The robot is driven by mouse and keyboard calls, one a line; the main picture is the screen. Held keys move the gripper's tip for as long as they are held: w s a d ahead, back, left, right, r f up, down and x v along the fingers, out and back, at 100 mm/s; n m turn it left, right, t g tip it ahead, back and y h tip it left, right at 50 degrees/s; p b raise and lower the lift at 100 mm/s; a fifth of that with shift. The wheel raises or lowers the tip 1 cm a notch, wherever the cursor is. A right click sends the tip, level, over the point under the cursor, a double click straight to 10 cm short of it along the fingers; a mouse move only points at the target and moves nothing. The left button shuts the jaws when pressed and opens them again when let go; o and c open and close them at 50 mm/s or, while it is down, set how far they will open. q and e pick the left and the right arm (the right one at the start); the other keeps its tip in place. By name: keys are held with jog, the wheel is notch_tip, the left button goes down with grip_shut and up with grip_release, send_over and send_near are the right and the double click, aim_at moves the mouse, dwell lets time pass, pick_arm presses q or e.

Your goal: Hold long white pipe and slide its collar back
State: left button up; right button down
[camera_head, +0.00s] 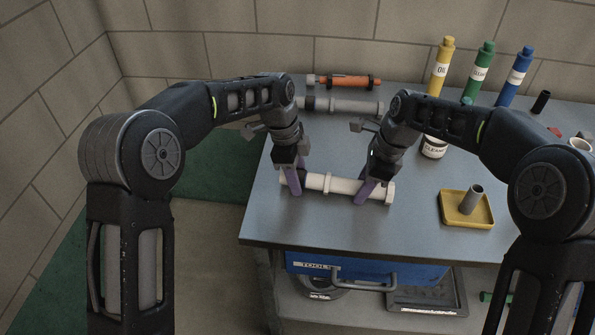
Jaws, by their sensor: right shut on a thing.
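The long white pipe (345,186) lies across the front of the grey table, with a wider white end at its right. A raised ring, which looks like its collar (328,183), sits around it between my two grippers. My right gripper (368,188) has purple fingers and is shut on the pipe near its right end. My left gripper (292,181) reaches down at the pipe's left end, its purple fingers at the pipe. Its fingers overlap in this view, so I cannot tell whether it grips. The fingers hide parts of the pipe.
Behind lie a grey pipe (345,105) and an orange tube (350,82). Yellow (439,70), green (478,75) and blue (514,78) bottles stand back right, with a cleaner jar (434,147) nearer. A yellow tray (450,213) holds a grey cylinder. The table's front edge is close.

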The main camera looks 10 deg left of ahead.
pick_arm(q)
jog(key=c, duration=0.7)
jog(key=shift+o, duration=0.2)
jog(key=shift+a, duration=0.15)
jog(key=shift+w+a, duration=0.15)
jog(key=shift+a, duration=1.25)
pick_arm(e)
jog(key=shift+d, duration=0.1)
pick_arm(q)
jog(key=o, duration=1.2)
jog(key=shift+d, duration=0.1)
jog(key=shift+o, duration=0.2)
jog(key=shift+r, duration=0.15)
jog(key=shift+r, duration=3.4)
